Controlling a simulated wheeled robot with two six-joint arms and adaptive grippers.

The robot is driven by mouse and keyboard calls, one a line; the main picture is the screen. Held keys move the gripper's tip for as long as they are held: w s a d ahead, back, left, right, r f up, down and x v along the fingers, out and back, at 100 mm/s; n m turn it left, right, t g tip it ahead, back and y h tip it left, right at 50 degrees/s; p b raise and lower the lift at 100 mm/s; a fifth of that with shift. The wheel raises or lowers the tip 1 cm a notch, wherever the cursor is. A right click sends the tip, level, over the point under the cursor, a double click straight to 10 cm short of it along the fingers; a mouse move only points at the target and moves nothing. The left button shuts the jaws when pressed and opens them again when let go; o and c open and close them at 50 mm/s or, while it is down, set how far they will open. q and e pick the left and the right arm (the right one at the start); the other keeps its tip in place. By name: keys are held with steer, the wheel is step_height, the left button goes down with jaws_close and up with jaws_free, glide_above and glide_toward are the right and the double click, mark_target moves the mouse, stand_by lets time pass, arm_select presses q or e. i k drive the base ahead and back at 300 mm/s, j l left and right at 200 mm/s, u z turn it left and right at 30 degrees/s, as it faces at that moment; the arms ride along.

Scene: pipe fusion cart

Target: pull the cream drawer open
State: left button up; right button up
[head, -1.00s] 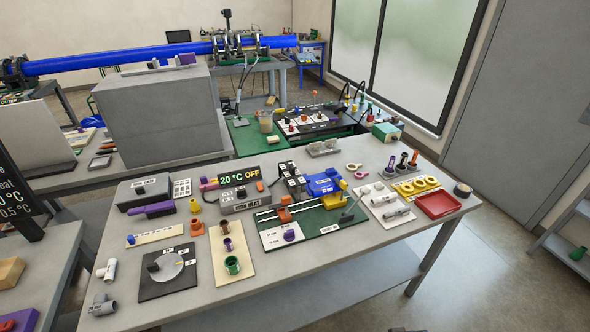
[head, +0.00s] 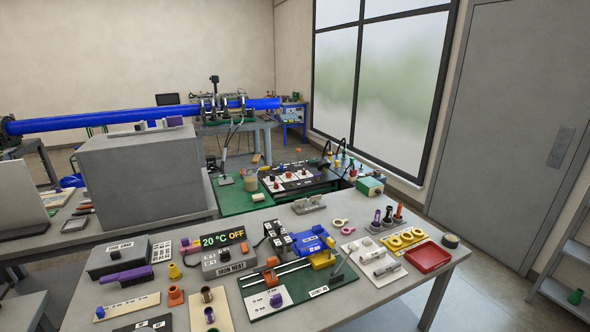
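I see no cream drawer in the head view. Neither of my grippers shows. The nearest thing in view is a grey worktable (head: 385,308) covered with tools and fittings, and its front left part is cut off by the lower edge of the picture. A large plain grey box-shaped cabinet (head: 142,180) stands behind the table on the left. No drawer front or handle can be made out on its visible faces.
A red tray (head: 428,257) lies at the table's right end. A control box (head: 222,256) with a "20 °C OFF" display stands near the middle. A blue pipe (head: 120,119) crosses the back. Grey shelves (head: 565,275) stand at the right; open floor lies between.

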mark_target(379, 190)
steer(key=i+l+u, duration=0.35)
steer(key=l, duration=0.85)
steer(key=l+u, duration=0.4)
steer(key=l, duration=0.8)
steer(key=l+u, duration=0.35)
steer(key=l, duration=0.95)
